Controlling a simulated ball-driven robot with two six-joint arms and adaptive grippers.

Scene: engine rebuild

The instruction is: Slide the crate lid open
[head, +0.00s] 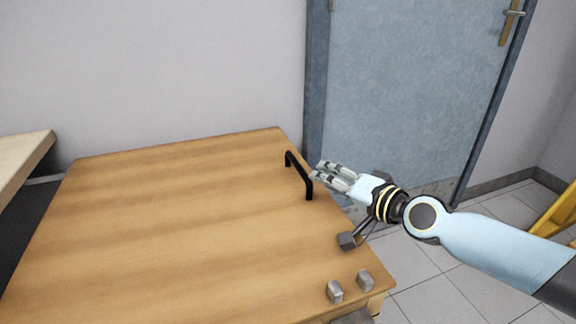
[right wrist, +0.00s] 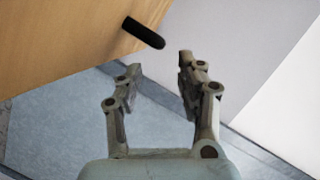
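The crate lid (head: 170,220) is a broad, flat wooden panel filling the lower left of the head view. A black bar handle (head: 298,174) stands near its right edge. My right gripper (head: 318,172) is just right of the handle, with its fingers pointing left toward it. In the right wrist view the two fingers (right wrist: 160,63) are spread with nothing between them. The end of the black handle (right wrist: 143,33) shows beyond the fingertips, apart from them, in front of the wooden surface (right wrist: 60,40). My left gripper is not in view.
Two small grey metal blocks (head: 335,291) sit near the lid's lower right corner. Another grey piece (head: 347,240) shows below my right wrist. A blue-grey door (head: 410,90) stands behind, and a pale wooden surface (head: 20,165) is at left. Tiled floor (head: 440,285) is open at right.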

